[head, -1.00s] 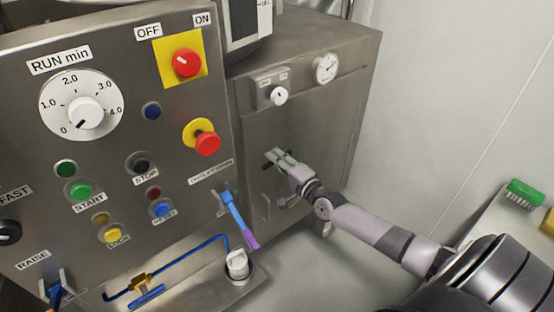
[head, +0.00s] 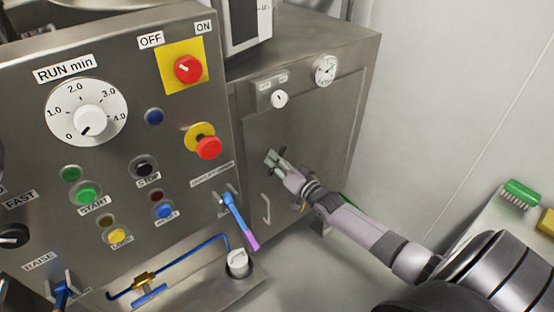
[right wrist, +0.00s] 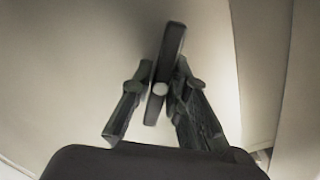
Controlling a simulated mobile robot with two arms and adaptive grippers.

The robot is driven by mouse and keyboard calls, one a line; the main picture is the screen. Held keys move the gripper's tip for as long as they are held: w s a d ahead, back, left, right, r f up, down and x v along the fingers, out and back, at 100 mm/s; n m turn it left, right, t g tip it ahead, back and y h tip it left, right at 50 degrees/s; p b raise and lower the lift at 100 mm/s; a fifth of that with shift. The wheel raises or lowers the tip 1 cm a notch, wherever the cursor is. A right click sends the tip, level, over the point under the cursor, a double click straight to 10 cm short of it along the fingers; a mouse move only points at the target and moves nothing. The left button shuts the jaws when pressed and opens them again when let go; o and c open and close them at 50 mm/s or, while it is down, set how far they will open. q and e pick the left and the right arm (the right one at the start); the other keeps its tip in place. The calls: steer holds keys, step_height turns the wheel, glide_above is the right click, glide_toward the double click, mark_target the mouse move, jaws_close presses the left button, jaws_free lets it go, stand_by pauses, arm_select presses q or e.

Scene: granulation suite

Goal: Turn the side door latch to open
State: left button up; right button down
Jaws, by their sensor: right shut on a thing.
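The side door (head: 318,130) is a grey metal panel on the cabinet's side, right of the control panel. Its latch is a dark flat bar on a round pale pivot, and it shows best in the right wrist view (right wrist: 171,45). There the bar stands near upright, leaning a little to the right, and looks turned relative to the fingers. My right gripper (head: 273,158) is shut on the latch, with a finger on each side of it in the right wrist view (right wrist: 155,105). In the head view the fingers mostly hide the latch. The door looks closed. My left gripper is out of view.
A small white knob (head: 279,99) and a gauge (head: 325,70) sit above. A blue and purple lever (head: 239,222) juts from the control panel. Brushes (head: 523,193) lie on a surface at right.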

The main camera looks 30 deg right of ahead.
steer(key=n, duration=0.3)
steer(key=shift+n, duration=0.3)
steer(key=shift+n+p, duration=0.3)
steer(key=shift+n, duration=1.3)
steer(key=c, duration=1.5)
jaws_free()
steer(key=shift+s, duration=0.1)
steer(key=s, duration=0.8)
steer(key=s+d, duration=0.1)
steer(key=s, duration=0.3)
steer(key=shift+w, duration=0.1)
